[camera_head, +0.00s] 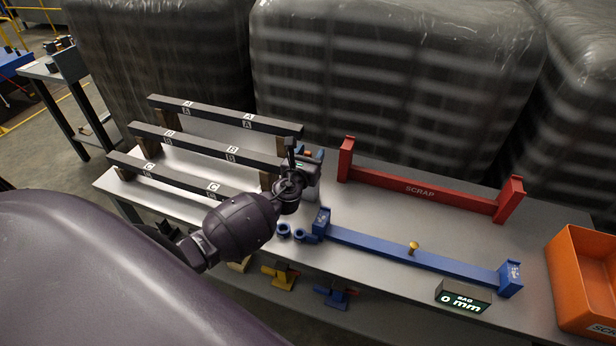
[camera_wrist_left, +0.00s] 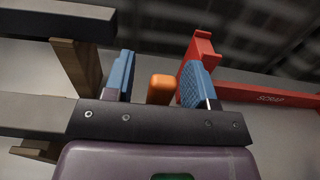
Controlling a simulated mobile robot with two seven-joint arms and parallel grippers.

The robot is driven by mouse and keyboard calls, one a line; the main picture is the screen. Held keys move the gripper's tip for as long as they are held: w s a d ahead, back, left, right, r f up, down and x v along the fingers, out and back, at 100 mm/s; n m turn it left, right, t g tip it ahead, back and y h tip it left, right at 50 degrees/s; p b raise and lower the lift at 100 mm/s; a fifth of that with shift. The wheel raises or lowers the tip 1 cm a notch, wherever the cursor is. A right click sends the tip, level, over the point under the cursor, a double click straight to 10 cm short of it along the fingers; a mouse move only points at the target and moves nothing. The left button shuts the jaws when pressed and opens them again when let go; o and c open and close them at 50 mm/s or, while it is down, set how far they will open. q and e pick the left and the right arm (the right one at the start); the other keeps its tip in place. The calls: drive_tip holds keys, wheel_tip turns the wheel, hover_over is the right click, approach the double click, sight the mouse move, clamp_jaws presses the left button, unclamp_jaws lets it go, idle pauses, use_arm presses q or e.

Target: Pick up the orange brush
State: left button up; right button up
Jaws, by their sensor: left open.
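The orange brush (camera_wrist_left: 160,89) shows in the left wrist view as a short orange block between my left gripper's two blue fingers. Its lower part is hidden behind the gripper's dark crossbar. My left gripper (camera_wrist_left: 160,80) is open, with a gap on each side of the orange piece. In the head view my left gripper (camera_head: 312,155) is over the table, between the black racks and the red scrap stand. Only a small bit of orange shows there, and my own arm hides the rest. My right gripper is not in view.
Black racks A, B and C (camera_head: 225,117) stand left of the gripper. The red scrap stand (camera_head: 420,191) is to the right. A blue stand (camera_head: 400,254), a gauge display (camera_head: 463,297) and an orange scrap bin (camera_head: 580,265) are nearer. Table between the red and blue stands is mostly clear.

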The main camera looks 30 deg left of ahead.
use_arm(q)
drive_tip(key=shift+w, duration=0.15)
clamp_jaws()
drive_tip(key=shift+r, duration=0.15)
